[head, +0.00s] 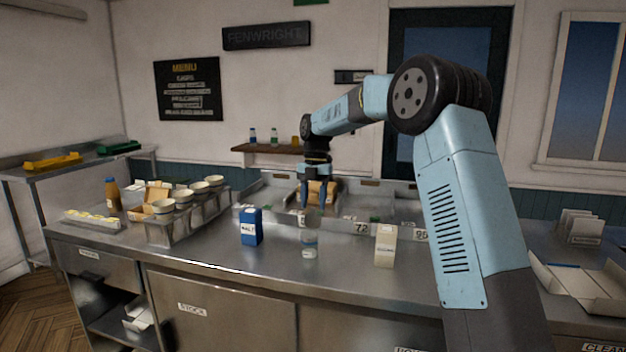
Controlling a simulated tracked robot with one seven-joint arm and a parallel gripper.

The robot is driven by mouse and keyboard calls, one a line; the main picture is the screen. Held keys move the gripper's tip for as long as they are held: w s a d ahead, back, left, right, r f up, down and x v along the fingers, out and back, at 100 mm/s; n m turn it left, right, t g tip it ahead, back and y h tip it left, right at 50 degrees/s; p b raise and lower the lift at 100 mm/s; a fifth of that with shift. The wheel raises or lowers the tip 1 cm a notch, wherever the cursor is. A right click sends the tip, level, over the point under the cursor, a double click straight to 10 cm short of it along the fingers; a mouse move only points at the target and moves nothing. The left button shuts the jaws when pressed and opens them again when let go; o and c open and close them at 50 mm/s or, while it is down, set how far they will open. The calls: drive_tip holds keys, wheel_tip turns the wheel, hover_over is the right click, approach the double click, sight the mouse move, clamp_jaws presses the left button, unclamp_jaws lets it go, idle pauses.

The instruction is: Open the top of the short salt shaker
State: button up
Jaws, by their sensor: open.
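Three containers stand upright in a row near the counter's front. A blue carton (250,228) with a white label is on the left.
A metal trough with numbered tags (360,227) runs behind the containers, with a brown box (321,191) in it behind my gripper. A rack of cups (188,224) and a brown bottle (112,194) stand at left. The counter front (210,264) is clear.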

wheel_tip(320, 180, up, 12)
drive_tip(key=w, duration=0.2)
drive_tip(key=shift+w+d+r, duration=0.15)
drive_tip(key=shift+d+r, duration=0.1)
drive_tip(key=shift+d, duration=0.15)
drive_tip(key=s+d+r+m+t, duration=0.1)
drive_tip(key=s+d+r+m, duration=0.15)
drive_tip(key=s+m, duration=0.4)
drive_tip(key=s+d+r+m+t+h, duration=0.1)
drive_tip(key=s+d+m+t, duration=0.2)
drive_tip(key=s, duration=0.6)
drive_tip(key=s+d+r+m, duration=0.2)
drive_tip(key=s+m, duration=0.4)
drive_tip(key=s, duration=0.2)
drive_tip(key=s+d+f+m+t, duration=0.1)
drive_tip(key=s+d+f+m, duration=0.1)
drive_tip(key=s+f+m, duration=0.2)
drive_tip(key=s+d+f+m+t, duration=0.1)
drive_tip(key=s+d+f+m, duration=0.2)
drive_tip(key=s+m, duration=0.4)
drive_tip(key=s+d+f+m+t, duration=0.1)
drive_tip(key=s+d+f+m, duration=0.2)
drive_tip(key=s, duration=0.8)
wheel_tip(320, 180, down, 2)
drive_tip(key=shift+d+f+m, duration=0.1)
drive_tip(key=shift+d+m, duration=0.05)
drive_tip(key=shift+m, duration=1)
